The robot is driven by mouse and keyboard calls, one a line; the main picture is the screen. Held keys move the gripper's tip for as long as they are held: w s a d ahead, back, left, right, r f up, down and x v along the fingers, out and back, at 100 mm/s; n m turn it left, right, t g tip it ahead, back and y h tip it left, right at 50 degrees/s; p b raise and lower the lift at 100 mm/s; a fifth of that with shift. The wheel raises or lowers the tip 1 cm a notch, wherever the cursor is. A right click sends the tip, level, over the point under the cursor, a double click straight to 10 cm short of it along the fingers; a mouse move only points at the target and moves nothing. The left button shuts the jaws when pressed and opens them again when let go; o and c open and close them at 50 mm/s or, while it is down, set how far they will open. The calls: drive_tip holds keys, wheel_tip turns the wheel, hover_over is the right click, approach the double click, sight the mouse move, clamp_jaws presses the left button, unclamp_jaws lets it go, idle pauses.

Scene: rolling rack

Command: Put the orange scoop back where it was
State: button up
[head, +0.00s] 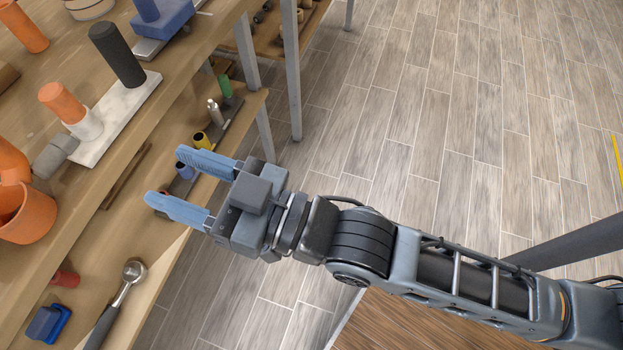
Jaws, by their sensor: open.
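An orange cup-shaped thing (27,218), which may be the orange scoop, stands on the upper shelf at the left edge of the head view. An orange rounded part rises behind it and is cut off by the picture edge. My gripper (164,177) is open, with two blue fingers pointing left over the rack's front edge. I see nothing held between the fingers. The gripper is to the right of the orange thing and clearly apart from it.
A pale board (118,112) holds an orange cylinder (62,101) and a black cylinder (118,54). A grey rack post (292,65) stands behind my gripper. The floor at right is open.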

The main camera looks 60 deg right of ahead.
drive_tip(key=s+d+f+m+g+h, duration=0.1)
drive_tip(key=s+d+f+g+h, duration=0.1)
drive_tip(key=s+d+f, duration=0.3)
drive_tip(key=s+d+h, duration=0.1)
drive_tip(key=s+d, duration=0.2)
drive_tip(key=s, duration=0.4)
drive_tip(key=shift+s+d+m+h, duration=0.3)
drive_tip(key=shift+s+d+h, duration=0.05)
drive_tip(key=shift+h, duration=0.05)
drive_tip(key=shift+o, duration=0.3)
drive_tip(key=s+d+m+g+h, duration=0.1)
drive_tip(key=s+d, duration=0.3)
drive_tip(key=s, duration=0.6)
drive_tip(key=shift+s+r+g+h, duration=0.2)
drive_tip(key=shift+s+g+h, duration=0.05)
drive_tip(key=shift+g+h, duration=0.3)
drive_tip(key=shift+d, duration=0.1)
